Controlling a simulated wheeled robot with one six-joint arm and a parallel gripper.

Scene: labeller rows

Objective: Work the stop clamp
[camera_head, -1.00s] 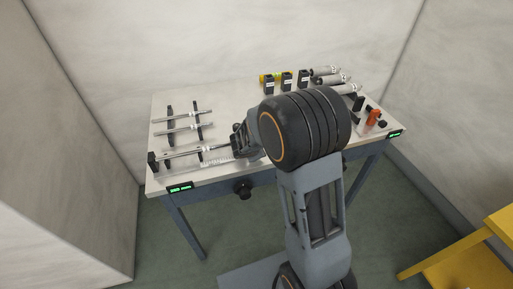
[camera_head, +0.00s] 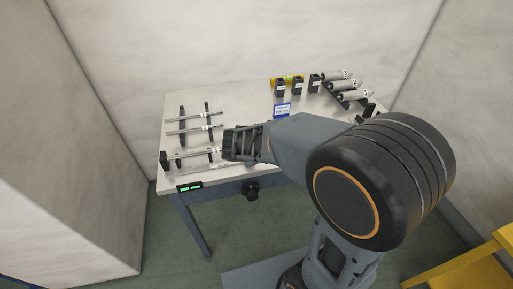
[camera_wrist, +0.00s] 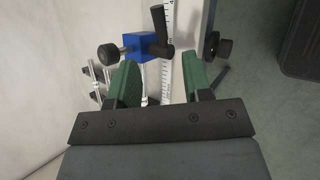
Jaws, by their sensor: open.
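The stop clamp appears to be the blue block (camera_wrist: 146,45) with an upright black lever (camera_wrist: 159,25) and a round black knob on its left side (camera_wrist: 108,53). It sits beside a white ruled scale (camera_wrist: 167,60) in the wrist view. My gripper (camera_wrist: 161,72) is open, with its two green fingers apart and the clamp just beyond the left finger. In the head view my gripper (camera_head: 230,144) is over the front left of the table, at the right end of the front rod (camera_head: 192,154), and hides the clamp.
Rods on black supports (camera_head: 190,129) stand at the table's left. Black labelled blocks (camera_head: 297,86) and grey cylinders (camera_head: 342,86) stand at the back right, with a blue-and-white card (camera_head: 283,110) nearer. A black knob (camera_head: 250,190) sticks out at the front edge. A yellow stand (camera_head: 470,268) is at lower right.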

